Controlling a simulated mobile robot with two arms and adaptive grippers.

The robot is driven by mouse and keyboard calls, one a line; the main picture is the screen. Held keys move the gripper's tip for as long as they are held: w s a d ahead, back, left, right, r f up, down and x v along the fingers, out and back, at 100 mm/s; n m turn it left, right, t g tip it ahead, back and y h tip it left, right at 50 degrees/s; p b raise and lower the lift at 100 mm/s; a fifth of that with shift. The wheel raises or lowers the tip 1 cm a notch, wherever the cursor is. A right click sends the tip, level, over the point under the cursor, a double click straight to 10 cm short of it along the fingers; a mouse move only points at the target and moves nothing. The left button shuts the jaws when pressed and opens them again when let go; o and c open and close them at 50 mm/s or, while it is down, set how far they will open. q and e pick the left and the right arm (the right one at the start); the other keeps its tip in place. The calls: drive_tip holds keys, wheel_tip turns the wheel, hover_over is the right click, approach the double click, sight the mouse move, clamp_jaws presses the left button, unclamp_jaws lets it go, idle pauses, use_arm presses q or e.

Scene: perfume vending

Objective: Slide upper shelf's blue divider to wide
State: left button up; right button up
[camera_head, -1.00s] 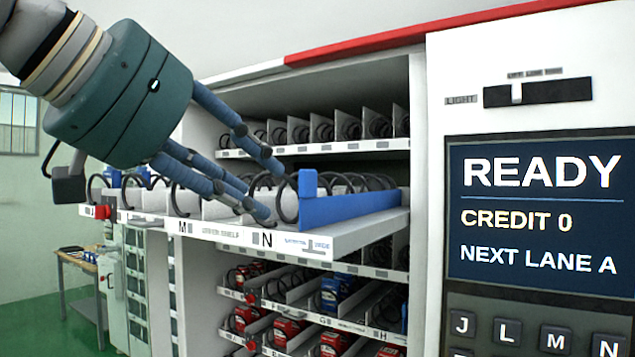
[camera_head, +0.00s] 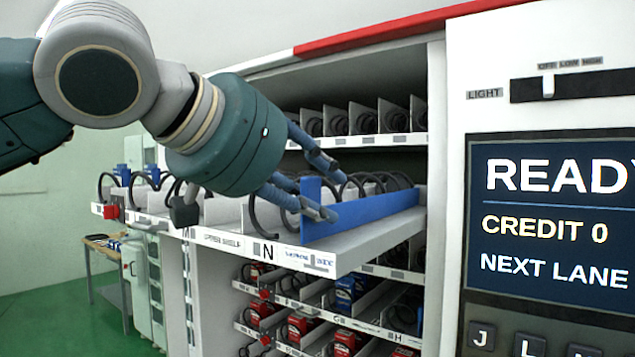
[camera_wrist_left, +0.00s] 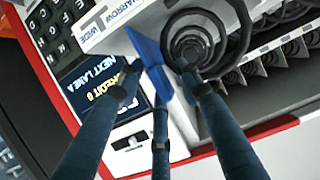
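The blue divider (camera_head: 365,215) stands upright on the pulled-out upper shelf (camera_head: 362,242), right of a black coil in lane N. Its raised front end is near the narrow mark on the shelf's front label, left of the wide mark. My left gripper (camera_head: 318,188) is at that front end, with fingers on both sides of it. In the left wrist view the divider (camera_wrist_left: 150,47) shows between spread fingers (camera_wrist_left: 158,72); the right finger overlaps the coil. The fingers look open; whether one touches the divider is unclear. My right gripper is not in view.
The keypad and screen panel (camera_head: 555,215) stands to the right. A fixed shelf (camera_head: 365,140) with coils is above, and lower shelves (camera_head: 345,325) hold red and blue boxes. The shelf floor right of the divider is bare.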

use_arm(q)
drive_tip(key=shift+s+a+r, duration=0.1)
drive_tip(key=shift+s+a, duration=0.1)
drive_tip(key=shift+s, duration=0.1)
clamp_jaws()
drive_tip(key=shift+s+d+f+b, duration=0.1)
drive_tip(key=shift+s+d+b, duration=0.15)
drive_tip(key=shift+d, duration=0.25)
drive_tip(key=shift+s+d+f+b, duration=0.1)
drive_tip(key=shift+s+d, duration=0.3)
drive_tip(key=shift+d, duration=0.15)
drive_tip(key=shift+s+d+f+b, duration=0.1)
drive_tip(key=shift+s+d+b, duration=0.15)
drive_tip(key=shift+d, duration=0.25)
drive_tip(key=shift+s+d+r, duration=0.2)
drive_tip(key=shift+s+d, duration=0.15)
drive_tip(key=shift+a, duration=0.1)
drive_tip(key=shift+w, duration=0.1)
